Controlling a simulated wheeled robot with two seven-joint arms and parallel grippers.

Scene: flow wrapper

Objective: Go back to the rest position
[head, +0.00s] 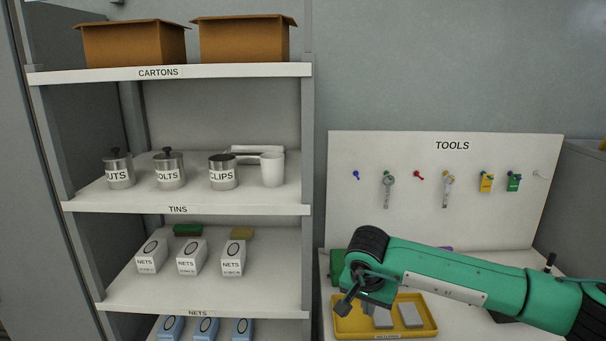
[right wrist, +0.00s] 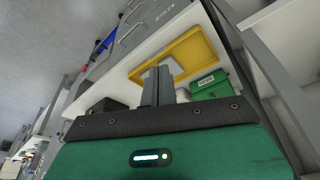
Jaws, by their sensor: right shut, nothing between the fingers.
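My right arm reaches in from the right in the head view, in front of the tool board and over the bench. Its gripper (head: 347,304) points down and to the left, near the left side of the yellow tray (head: 425,325). In the right wrist view the two fingers of the right gripper (right wrist: 158,82) are together with nothing between them. The yellow tray (right wrist: 198,42) shows beyond the fingertips. My left gripper is in neither view.
A shelf rack (head: 185,209) stands at the left with cartons, tins and nets boxes. A white tool board (head: 440,220) with hanging tools stands behind the bench. A green box (right wrist: 210,84) is close to the tray. The wall above the board is clear.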

